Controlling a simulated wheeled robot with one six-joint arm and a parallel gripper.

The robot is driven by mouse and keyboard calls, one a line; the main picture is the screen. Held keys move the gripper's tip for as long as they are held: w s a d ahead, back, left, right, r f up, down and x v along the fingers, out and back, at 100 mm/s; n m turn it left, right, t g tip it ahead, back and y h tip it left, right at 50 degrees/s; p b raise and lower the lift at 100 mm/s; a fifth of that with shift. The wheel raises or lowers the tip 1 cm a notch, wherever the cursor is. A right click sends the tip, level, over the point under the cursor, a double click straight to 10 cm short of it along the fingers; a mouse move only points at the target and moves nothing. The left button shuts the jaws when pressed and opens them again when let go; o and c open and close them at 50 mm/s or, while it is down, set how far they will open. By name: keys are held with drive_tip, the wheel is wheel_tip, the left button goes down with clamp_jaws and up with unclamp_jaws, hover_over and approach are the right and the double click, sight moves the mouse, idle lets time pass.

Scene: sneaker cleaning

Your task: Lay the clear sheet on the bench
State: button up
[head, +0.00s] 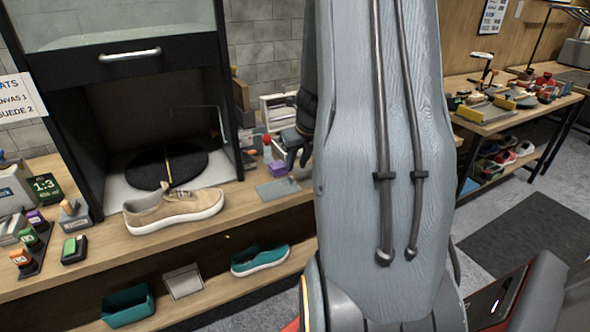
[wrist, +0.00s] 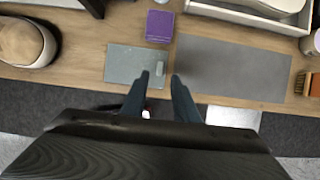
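A thin grey-green, see-through-looking sheet (wrist: 128,64) lies flat on the wooden bench (wrist: 83,75) near its front edge, with a small pale tab at its right side. I take it to be the clear sheet; it also shows in the head view (head: 275,190). My gripper (wrist: 160,75) is open, with nothing between its fingers. In the wrist view its left fingertip overlaps the sheet's lower right corner, and the right fingertip is over the gap beside the grey mat. I cannot tell whether a finger touches the sheet. In the head view my gripper (head: 291,158) is partly hidden by my arm.
A purple box (wrist: 160,26) stands just behind the sheet. A grey mat (wrist: 235,68) lies to its right, and a white tray (wrist: 255,14) is behind that. A tan sneaker (head: 173,208) sits on the bench before the dark booth. A teal shoe (head: 260,259) is on the lower shelf.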

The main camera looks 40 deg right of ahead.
drive_tip(key=d+v, duration=0.1)
drive_tip(key=v, duration=0.4)
drive_tip(key=s+a+n+g+y, duration=0.1)
drive_tip(key=s+a+n+g, duration=0.15)
drive_tip(key=a+n, duration=1.8)
drive_tip(key=s+a+n, duration=0.9)
drive_tip(key=a+n, duration=0.3)
drive_tip(key=n, duration=0.6)
drive_tip(key=shift+f, duration=0.4)
